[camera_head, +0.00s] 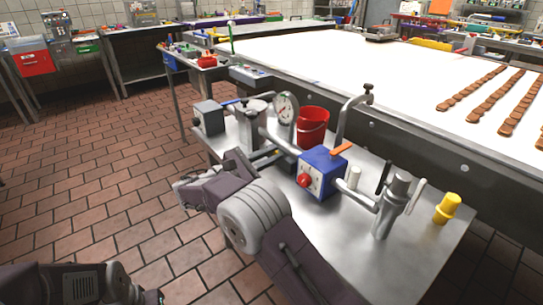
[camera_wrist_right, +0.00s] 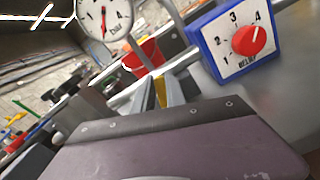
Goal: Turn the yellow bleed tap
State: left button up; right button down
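The yellow bleed tap shows in the right wrist view as a narrow yellow piece (camera_wrist_right: 161,92) between the fingers of my right gripper (camera_wrist_right: 163,95), below the pressure gauge (camera_wrist_right: 106,18). The fingers are close on either side of it; I cannot tell whether they touch it. In the head view my right arm and gripper body hide most of this spot, in front of the gauge (camera_head: 286,108). A blue box with a red relief knob (camera_head: 304,180) stands to the right; it also shows in the wrist view (camera_wrist_right: 249,39).
The pipework stands on a steel table (camera_head: 335,245). A red bucket (camera_head: 312,127) stands behind it. An orange lever (camera_head: 341,148) sits above the blue box. A separate yellow part (camera_head: 447,208) stands at the table's right. A white conveyor (camera_head: 400,85) runs behind.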

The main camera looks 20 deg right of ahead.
jog(key=m, duration=0.1)
jog(key=s+m+b, duration=0.1)
jog(key=f+m, duration=0.1)
jog(key=m, duration=0.1)
jog(key=shift+s+d, duration=0.2)
jog(key=shift+d, duration=0.05)
jog(key=c, duration=1.4)
grip_release()
jog(key=shift+o, duration=0.2)
jog(key=p+v, duration=0.2)
jog(key=v, duration=0.6)
jog(key=shift+a+r, duration=0.1)
jog(key=shift+r, duration=0.1)
jog(key=shift+s+a+f+p, duration=0.1)
jog(key=shift+s+a+p, duration=0.2)
jog(key=shift+a, duration=0.15)
jog(key=shift+w, duration=0.1)
